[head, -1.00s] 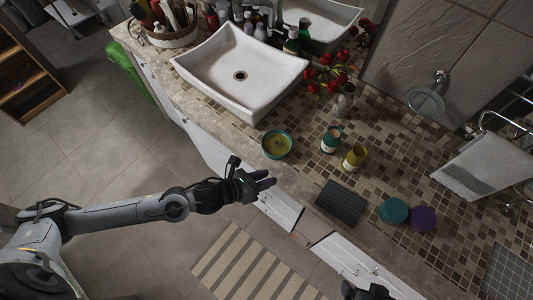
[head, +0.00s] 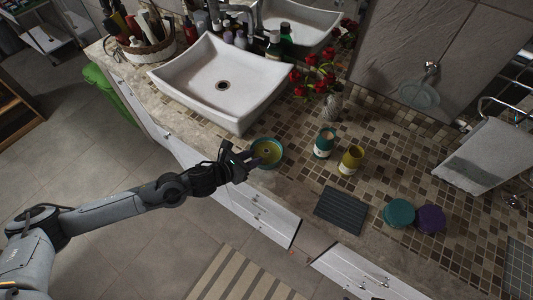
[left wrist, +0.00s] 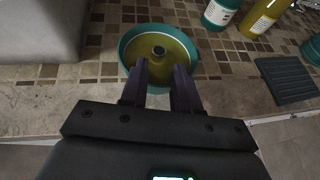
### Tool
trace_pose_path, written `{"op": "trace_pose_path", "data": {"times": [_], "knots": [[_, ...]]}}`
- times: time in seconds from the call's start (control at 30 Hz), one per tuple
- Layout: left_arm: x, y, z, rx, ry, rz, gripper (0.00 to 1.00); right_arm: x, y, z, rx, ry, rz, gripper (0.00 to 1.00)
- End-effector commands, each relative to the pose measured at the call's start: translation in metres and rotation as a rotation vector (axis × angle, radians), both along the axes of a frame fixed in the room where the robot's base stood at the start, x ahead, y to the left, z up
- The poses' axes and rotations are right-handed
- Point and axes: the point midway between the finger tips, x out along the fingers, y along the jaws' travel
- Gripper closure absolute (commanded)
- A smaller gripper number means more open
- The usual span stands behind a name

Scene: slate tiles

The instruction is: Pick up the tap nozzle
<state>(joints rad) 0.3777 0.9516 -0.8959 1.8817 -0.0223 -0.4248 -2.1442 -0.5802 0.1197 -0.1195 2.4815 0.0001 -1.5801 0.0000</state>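The tap nozzle appears to be the small dark-topped grey piece (left wrist: 158,52) in the teal bowl with a yellow-green inside (left wrist: 190,38). In the head view the bowl (head: 278,162) stands near the counter's front edge, and the piece in it is only a small spot. My left gripper (left wrist: 160,78) is open, with its two dark fingers apart and nothing between them. In the left wrist view its fingertips overlap the bowl's near part, just short of the piece. In the head view my left gripper (head: 255,160) reaches the bowl from the left. My right gripper is not in view.
A white sink (head: 190,85) stands behind and left of the bowl. A teal-and-white bottle (head: 325,142) and a yellow bottle (head: 350,159) stand to its right.

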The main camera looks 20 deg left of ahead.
Motion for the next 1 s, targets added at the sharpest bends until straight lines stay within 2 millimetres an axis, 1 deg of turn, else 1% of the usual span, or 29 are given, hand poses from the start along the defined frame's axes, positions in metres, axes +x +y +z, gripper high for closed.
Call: {"op": "trace_pose_path", "data": {"times": [0.13,0.3,0.4,0.53,0.77,0.8,0.97,1.0], "knots": [[0.010,-0.004,-0.004,-0.002,0.000,0.001,0.69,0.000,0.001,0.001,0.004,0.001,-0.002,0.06],[0.030,-0.012,-0.013,-0.003,-0.001,0.002,0.69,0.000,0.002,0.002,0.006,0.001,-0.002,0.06],[0.038,-0.015,-0.018,-0.002,-0.001,0.001,0.69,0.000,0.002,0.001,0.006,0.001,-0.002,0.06],[0.043,-0.018,-0.021,-0.001,0.001,0.002,0.69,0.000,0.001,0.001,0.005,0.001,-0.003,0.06],[0.044,-0.018,-0.021,-0.001,0.000,0.000,0.69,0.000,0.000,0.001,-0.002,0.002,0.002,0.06],[0.044,-0.018,-0.021,-0.001,0.000,0.000,0.76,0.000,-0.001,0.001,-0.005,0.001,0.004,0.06],[0.044,-0.018,-0.021,-0.001,0.000,0.000,1.00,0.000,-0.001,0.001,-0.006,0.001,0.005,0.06],[0.044,-0.018,-0.021,-0.001,0.000,0.000,1.00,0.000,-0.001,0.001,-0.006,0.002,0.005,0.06]]}}
